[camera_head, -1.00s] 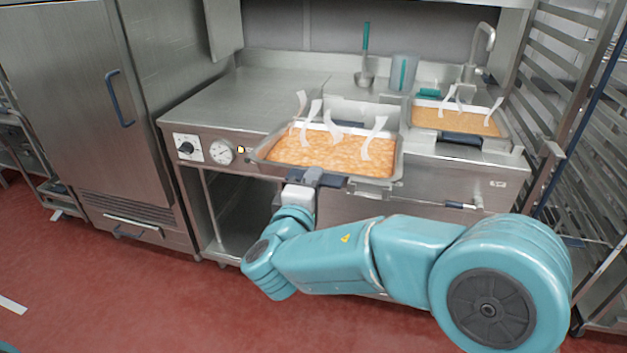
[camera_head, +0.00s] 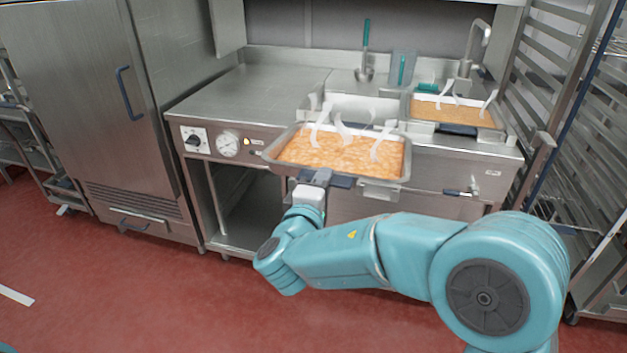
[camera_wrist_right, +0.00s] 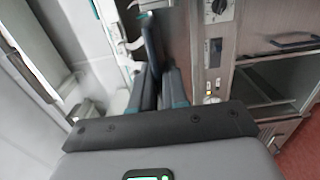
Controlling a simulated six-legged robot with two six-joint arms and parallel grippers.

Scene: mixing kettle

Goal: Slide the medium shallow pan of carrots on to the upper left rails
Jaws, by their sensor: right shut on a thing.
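A shallow metal pan (camera_head: 407,165) of orange food, seemingly the carrots, shows in the head view in front of the counter, roughly level, with pale steam wisps over it. My right gripper (camera_head: 318,178) is shut on the pan's near edge, left of its middle. In the right wrist view its dark fingers (camera_wrist_right: 163,88) point away, and what they grip is hard to make out. A second pan (camera_head: 498,120) of orange food stands behind at the right. The rails (camera_head: 553,75) of a tall rack run up the right side. My left gripper is not in view.
A steel counter (camera_head: 245,90) has a dial panel (camera_head: 210,143) on its front and bare top at left. A ladle (camera_head: 365,60), clear jug (camera_head: 402,68) and tap (camera_head: 480,40) stand behind. A closed steel cabinet (camera_head: 75,90) is at left. The red floor (camera_head: 150,290) in front is clear.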

